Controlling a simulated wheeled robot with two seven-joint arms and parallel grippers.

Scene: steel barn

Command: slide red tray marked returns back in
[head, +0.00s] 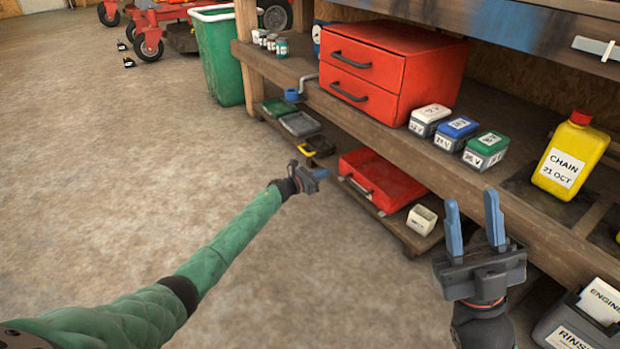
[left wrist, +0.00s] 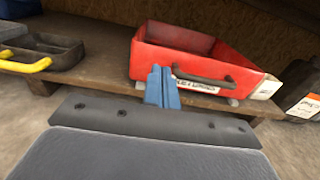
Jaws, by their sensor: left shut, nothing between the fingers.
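The red tray (head: 384,178) sits on the low bottom shelf under the bench, with a dark handle on its front. In the left wrist view the red tray (left wrist: 210,60) shows its open top, handle and a white label strip, partly covered by my fingers and too small to read surely. My left gripper (head: 318,174) is shut and empty, just left of the tray's front. Its blue fingertips (left wrist: 162,86) appear in front of the tray's left front part; I cannot tell whether they touch it. My right gripper (head: 470,225) is open and empty, raised at the right.
A white box (head: 422,219) stands right of the tray on the low shelf (head: 405,240). A yellow-handled dark tray (head: 318,146) and other trays stand left. Above are a red drawer cabinet (head: 385,70), small cases and a yellow bottle (head: 570,155).

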